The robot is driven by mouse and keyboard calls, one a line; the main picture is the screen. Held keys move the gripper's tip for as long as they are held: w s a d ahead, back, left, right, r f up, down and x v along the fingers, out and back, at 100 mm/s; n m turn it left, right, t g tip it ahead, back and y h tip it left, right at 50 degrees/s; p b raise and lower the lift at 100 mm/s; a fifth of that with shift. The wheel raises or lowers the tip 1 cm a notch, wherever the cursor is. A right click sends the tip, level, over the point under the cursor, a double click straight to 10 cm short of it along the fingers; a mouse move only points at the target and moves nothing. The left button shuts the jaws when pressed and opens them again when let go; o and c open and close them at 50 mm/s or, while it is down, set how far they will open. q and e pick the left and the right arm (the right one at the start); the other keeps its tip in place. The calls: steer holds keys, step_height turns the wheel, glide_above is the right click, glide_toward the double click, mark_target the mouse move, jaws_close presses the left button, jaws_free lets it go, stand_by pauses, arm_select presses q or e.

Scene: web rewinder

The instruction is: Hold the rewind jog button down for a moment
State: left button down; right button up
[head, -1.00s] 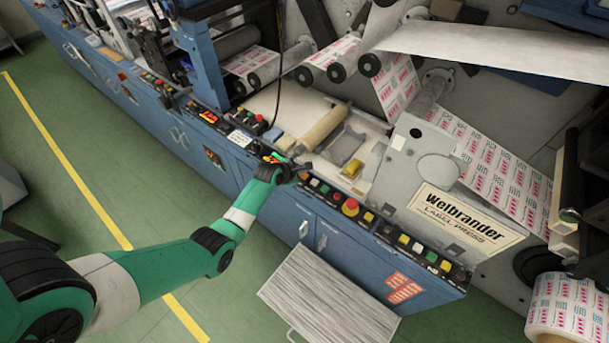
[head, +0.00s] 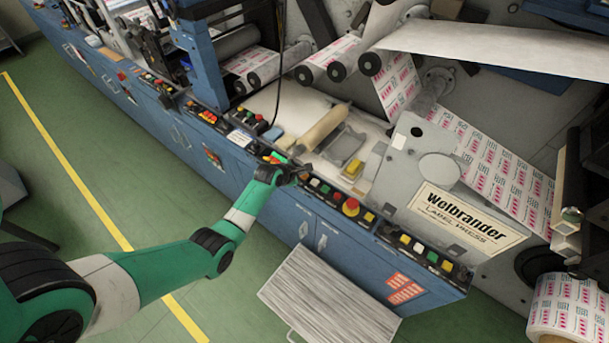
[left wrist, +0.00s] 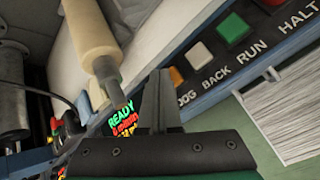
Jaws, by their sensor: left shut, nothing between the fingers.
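My left gripper (head: 304,173) is shut and empty, its fingertips low over the row of buttons on the blue press front. In the left wrist view the closed fingers (left wrist: 158,76) point up beside an orange button (left wrist: 176,76), whose label is partly hidden and ends in "OG". The fingers cover part of that button's surroundings, and I cannot tell whether they touch it. To its right are a white button (left wrist: 200,55) above BACK, a green button (left wrist: 234,29) above RUN and a red one above HALT. A lit display (left wrist: 123,118) left of the fingers reads READY. My right gripper is out of view.
A beige roller (head: 322,128) and the press bed lie behind the panel. A red emergency button (head: 350,207) and a second button panel (head: 427,254) are further right. A grey slatted panel (head: 328,300) juts out below. Green floor is open in front.

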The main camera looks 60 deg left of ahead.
mark_target(302, 177)
arm_select(q)
steer(key=shift+f+b, duration=0.4)
steer(key=shift+f, duration=0.1)
steer(key=shift+r, duration=0.1)
stand_by(2.7)
steer(key=shift+r+p, duration=0.85)
steer(key=shift+p, duration=0.15)
step_height(302, 177, up, 5)
steer(key=p, duration=0.5)
steer(key=shift+r, duration=0.1)
